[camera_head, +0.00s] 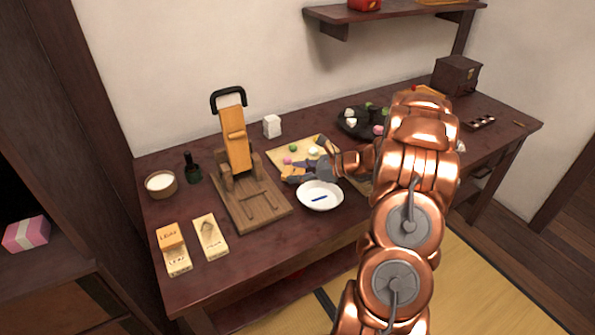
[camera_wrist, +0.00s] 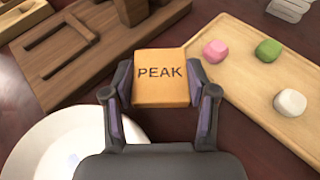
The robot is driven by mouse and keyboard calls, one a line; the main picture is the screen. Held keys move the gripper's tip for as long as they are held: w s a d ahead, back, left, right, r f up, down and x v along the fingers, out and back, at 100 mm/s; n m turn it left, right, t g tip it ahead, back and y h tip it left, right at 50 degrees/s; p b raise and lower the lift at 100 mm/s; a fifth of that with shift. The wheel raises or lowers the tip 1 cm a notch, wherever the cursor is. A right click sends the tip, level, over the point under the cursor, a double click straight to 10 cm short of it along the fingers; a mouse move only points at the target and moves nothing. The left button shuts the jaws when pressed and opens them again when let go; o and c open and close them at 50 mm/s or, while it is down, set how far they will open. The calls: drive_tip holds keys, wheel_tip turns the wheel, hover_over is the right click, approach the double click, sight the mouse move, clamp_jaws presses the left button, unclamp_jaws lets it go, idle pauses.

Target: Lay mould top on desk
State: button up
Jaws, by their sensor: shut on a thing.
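The mould top is a small orange-tan block marked PEAK (camera_wrist: 162,78). My gripper (camera_wrist: 160,88) is shut on it, with one finger on each side, in the wrist view. In the head view my gripper (camera_head: 302,170) is between the wooden press and the cutting board, just behind the white bowl; the block is mostly hidden there. I cannot tell whether the block touches the dark red desk (camera_head: 180,285). A pale open mould piece (camera_head: 210,237) lies at the desk's front left. Beside it, a LEAF block (camera_head: 170,236) sits on a pale LEAF piece (camera_head: 178,262).
The wooden press (camera_head: 255,207) stands left of my gripper. The white bowl (camera_head: 329,187) holds a blue strip. A cutting board (camera_head: 283,150) carries coloured sweets. A dark plate (camera_head: 350,128) is farther right. Bare desk shows front left and between press and board.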

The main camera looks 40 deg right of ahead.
drive_tip(key=shift+f, duration=0.3)
drive_tip(key=o, duration=1)
drive_tip(key=shift+o, duration=0.2)
